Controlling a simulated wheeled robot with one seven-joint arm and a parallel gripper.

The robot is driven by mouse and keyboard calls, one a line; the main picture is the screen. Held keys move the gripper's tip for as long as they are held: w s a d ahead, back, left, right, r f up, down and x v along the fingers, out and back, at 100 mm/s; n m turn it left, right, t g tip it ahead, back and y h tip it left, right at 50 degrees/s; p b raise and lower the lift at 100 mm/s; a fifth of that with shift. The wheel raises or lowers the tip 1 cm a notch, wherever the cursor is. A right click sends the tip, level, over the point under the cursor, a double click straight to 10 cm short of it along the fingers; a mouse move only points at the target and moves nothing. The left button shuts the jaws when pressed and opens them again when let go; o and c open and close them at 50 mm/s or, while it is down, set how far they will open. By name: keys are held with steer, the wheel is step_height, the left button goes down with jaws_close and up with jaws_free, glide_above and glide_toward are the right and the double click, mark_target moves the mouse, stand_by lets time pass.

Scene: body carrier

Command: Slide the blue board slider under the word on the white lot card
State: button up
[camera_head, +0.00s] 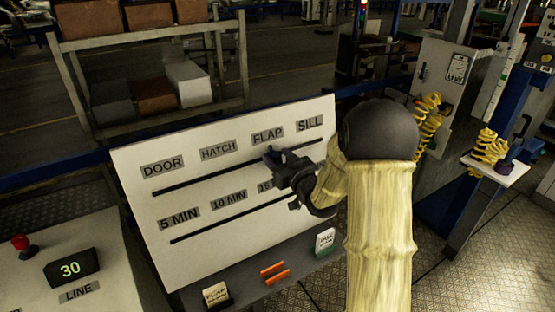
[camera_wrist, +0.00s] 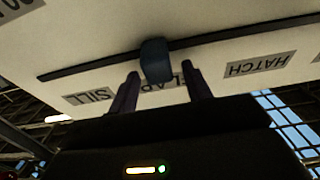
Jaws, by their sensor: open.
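The blue board slider (camera_wrist: 155,62) sits on the upper slot (camera_wrist: 85,68) of the white board (camera_head: 200,255), at the word FLAP (camera_head: 267,136). In the head view the slider is mostly hidden by my gripper (camera_head: 273,155). In the wrist view, which is upside down, my gripper (camera_wrist: 162,88) is open, with its fingertips on either side of the slider and a visible gap to each. The word SILL (camera_head: 308,123) is at the right end of the row. The white lot card (camera_head: 325,240) stands at the board's lower right; its small word looks like SILL, but is hard to read.
A lower slot (camera_head: 215,228) runs under time labels, partly hidden by my arm. A panel with a red button (camera_head: 21,242) and a 30 display (camera_head: 71,268) stands left.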

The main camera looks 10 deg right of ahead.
steer(key=c, duration=1)
steer(key=shift+w+d, duration=0.75)
steer(key=shift+d, duration=1.55)
steer(key=shift+w+d, duration=0.7)
steer(key=shift+d, duration=1.55)
steer(key=shift+w+d, duration=0.75)
steer(key=shift+d, duration=1.55)
steer(key=o, duration=1.1)
steer(key=shift+a, duration=0.1)
steer(key=shift+c, duration=0.2)
steer(key=b, duration=0.1)
glide_toward(309, 137)
steer(key=shift+v, duration=1.05)
steer(key=shift+r, duration=0.15)
